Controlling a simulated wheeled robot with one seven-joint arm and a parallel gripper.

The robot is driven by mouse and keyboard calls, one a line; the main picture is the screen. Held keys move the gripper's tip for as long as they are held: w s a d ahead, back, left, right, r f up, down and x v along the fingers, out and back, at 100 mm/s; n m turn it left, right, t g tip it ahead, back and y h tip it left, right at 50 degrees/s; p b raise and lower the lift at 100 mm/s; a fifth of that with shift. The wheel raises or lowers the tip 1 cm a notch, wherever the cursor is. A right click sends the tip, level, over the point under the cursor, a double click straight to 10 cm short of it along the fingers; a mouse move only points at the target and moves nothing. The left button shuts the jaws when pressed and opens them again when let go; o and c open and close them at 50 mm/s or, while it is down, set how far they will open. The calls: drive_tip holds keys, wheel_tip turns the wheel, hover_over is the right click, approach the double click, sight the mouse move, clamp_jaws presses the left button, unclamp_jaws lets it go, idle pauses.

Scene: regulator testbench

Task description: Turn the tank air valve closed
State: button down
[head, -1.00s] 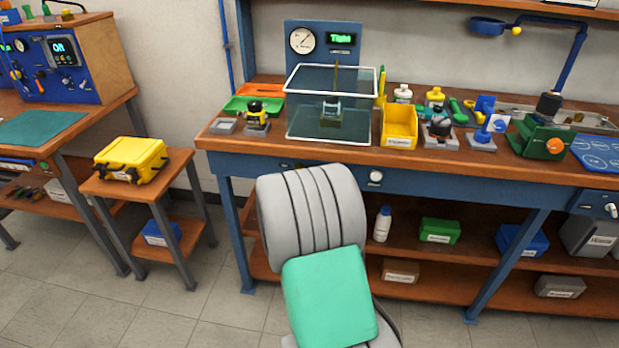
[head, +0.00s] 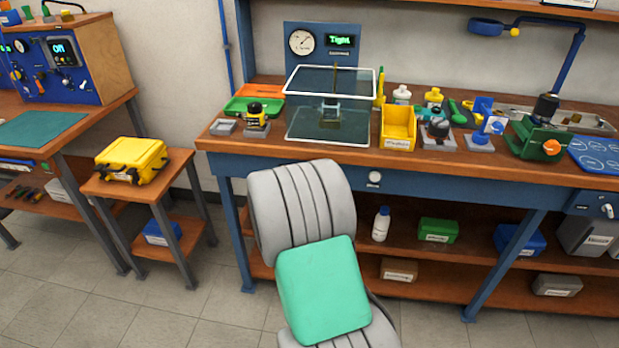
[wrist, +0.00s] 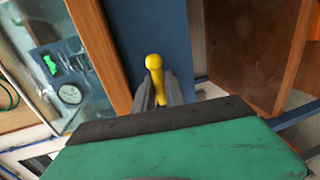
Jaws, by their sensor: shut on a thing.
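The yellow lever handle of the tank air valve (wrist: 154,64) stands out from the blue bench front in the wrist view. My gripper (wrist: 160,92) is shut on this handle, with its grey fingers on both sides of the shaft and the round yellow knob showing beyond them. The valve's base is hidden behind the fingers. In the head view my arm hides the gripper and the valve. The glass tank (head: 330,122) stands on the bench above, with a dark fixture inside. The panel behind it has a gauge (head: 301,41) and a green display (head: 341,40) that reads "Tight".
A yellow bin (head: 397,130) and several small fixtures stand right of the tank on the bench (head: 470,155). A stool with a yellow case (head: 132,158) is at left. The bench's wooden edge (wrist: 98,40) runs close beside my fingers.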

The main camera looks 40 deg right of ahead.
drive_tip(key=c, duration=1.4)
unclamp_jaws()
drive_tip(key=v, duration=0.8)
drive_tip(key=shift+w, duration=0.1)
drive_tip(key=shift+r, duration=0.1)
